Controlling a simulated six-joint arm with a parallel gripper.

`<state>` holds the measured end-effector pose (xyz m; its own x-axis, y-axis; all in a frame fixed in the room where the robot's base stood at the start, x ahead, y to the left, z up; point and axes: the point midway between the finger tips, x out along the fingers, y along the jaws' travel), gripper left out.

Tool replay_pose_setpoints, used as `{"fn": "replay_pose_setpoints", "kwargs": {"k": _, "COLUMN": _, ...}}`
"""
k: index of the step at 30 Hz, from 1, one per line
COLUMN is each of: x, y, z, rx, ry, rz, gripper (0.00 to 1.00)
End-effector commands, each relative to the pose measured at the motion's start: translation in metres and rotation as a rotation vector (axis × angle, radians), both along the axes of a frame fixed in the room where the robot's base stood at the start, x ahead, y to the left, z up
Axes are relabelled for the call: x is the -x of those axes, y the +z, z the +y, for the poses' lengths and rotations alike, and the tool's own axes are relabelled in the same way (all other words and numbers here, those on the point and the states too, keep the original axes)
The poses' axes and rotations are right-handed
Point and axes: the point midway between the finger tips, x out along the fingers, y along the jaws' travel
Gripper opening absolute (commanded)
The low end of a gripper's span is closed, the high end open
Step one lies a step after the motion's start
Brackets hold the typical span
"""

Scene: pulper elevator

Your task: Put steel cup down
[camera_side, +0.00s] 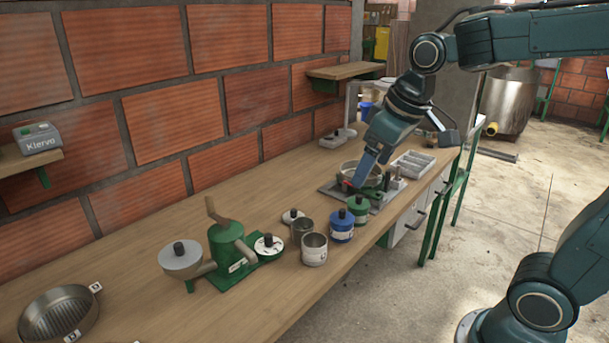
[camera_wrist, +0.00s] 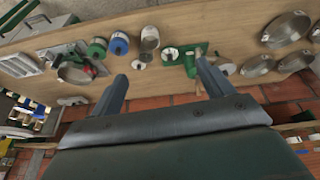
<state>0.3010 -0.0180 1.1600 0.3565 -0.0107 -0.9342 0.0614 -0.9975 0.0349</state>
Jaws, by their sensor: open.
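A steel cup (camera_side: 314,249) stands upright on the wooden bench, at the front edge side. A darker steel cup (camera_side: 301,231) stands right behind it. In the wrist view one steel cup (camera_wrist: 150,38) shows beyond the space between my fingers. My gripper (camera_side: 363,172) is above the bench near a pan, to the right of and apart from the cups. In the wrist view my gripper (camera_wrist: 160,70) has its two fingers wide apart with nothing between them.
A blue canister (camera_side: 341,226) and a green canister (camera_side: 358,209) stand right of the cups. A green pulper (camera_side: 231,255) stands left of them. A steel pan (camera_side: 58,313) lies at the near left. A grey tray (camera_side: 413,164) is far right. The bench front between pulper and pan is clear.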

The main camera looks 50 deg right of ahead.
Motion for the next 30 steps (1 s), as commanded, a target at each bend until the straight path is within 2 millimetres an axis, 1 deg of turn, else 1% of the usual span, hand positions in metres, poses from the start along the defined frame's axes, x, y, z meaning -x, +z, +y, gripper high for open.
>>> {"fn": "replay_pose_setpoints", "kwargs": {"k": 1, "x": 0.014, "y": 0.002, "z": 0.003, "rx": -0.002, "ry": -0.004, "rz": -0.016, "gripper": 0.80}}
{"fn": "replay_pose_setpoints", "kwargs": {"k": 5, "x": 0.044, "y": 0.003, "z": 0.008, "rx": -0.009, "ry": -0.018, "rz": -0.046, "gripper": 0.80}}
{"fn": "replay_pose_setpoints", "kwargs": {"k": 9, "x": 0.075, "y": -0.001, "z": 0.013, "rx": -0.019, "ry": -0.034, "rz": -0.077, "gripper": 0.80}}
{"fn": "replay_pose_setpoints", "kwargs": {"k": 12, "x": 0.094, "y": -0.005, "z": 0.015, "rx": -0.025, "ry": -0.042, "rz": -0.098, "gripper": 0.80}}
{"fn": "replay_pose_setpoints", "kwargs": {"k": 15, "x": 0.108, "y": -0.010, "z": 0.016, "rx": -0.032, "ry": -0.050, "rz": -0.113, "gripper": 0.80}}
{"fn": "replay_pose_setpoints", "kwargs": {"k": 18, "x": 0.117, "y": -0.014, "z": 0.017, "rx": -0.037, "ry": -0.055, "rz": -0.123, "gripper": 0.80}}
{"fn": "replay_pose_setpoints", "kwargs": {"k": 21, "x": 0.122, "y": -0.016, "z": 0.018, "rx": -0.038, "ry": -0.059, "rz": -0.127, "gripper": 0.80}}
{"fn": "replay_pose_setpoints", "kwargs": {"k": 30, "x": 0.123, "y": -0.016, "z": 0.018, "rx": -0.039, "ry": -0.060, "rz": -0.127, "gripper": 0.80}}
